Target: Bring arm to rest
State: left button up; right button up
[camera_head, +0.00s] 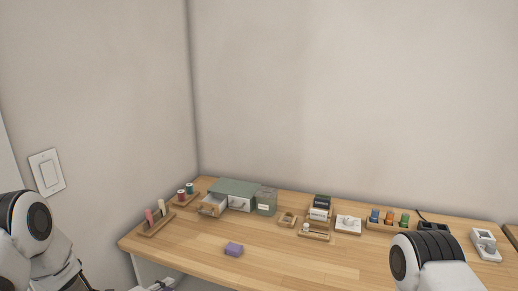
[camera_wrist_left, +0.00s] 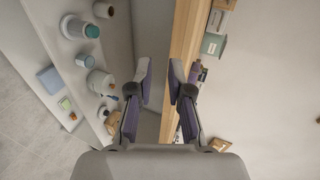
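My left gripper (camera_wrist_left: 161,85) shows in the left wrist view with its two fingers apart and nothing between them. Behind the gap is the front edge of the wooden table (camera_wrist_left: 185,42), apart from or touching the fingers I cannot tell. In the head view my left arm comes in at the left edge, clear of the tabletop (camera_head: 280,243), and its gripper cannot be made out. My right arm shows at the lower right, in front of the table. Its gripper is outside the frame.
A grey-green drawer box (camera_head: 236,188) has one drawer pulled out. Small trays and holders line the back. In the left wrist view a white shelf (camera_wrist_left: 72,42) carries several cups and jars.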

pick_arm(q)
jog(key=s+d+f+n+g+y, duration=0.25)
jog(key=s+f+n+g, duration=0.35)
jog(key=s+f, duration=1)
jog(key=s+a+n+g+y, duration=0.2)
jog(key=s+n+g, duration=0.4)
jog(key=s+n, duration=1)
jog(key=s+y, duration=0.1)
jog(key=s, duration=0.5)
jog(key=shift+s+a+f+n+g, duration=0.2)
jog(key=shift+s+f+n+g, duration=0.15)
jog(key=shift+f+n+g, duration=0.05)
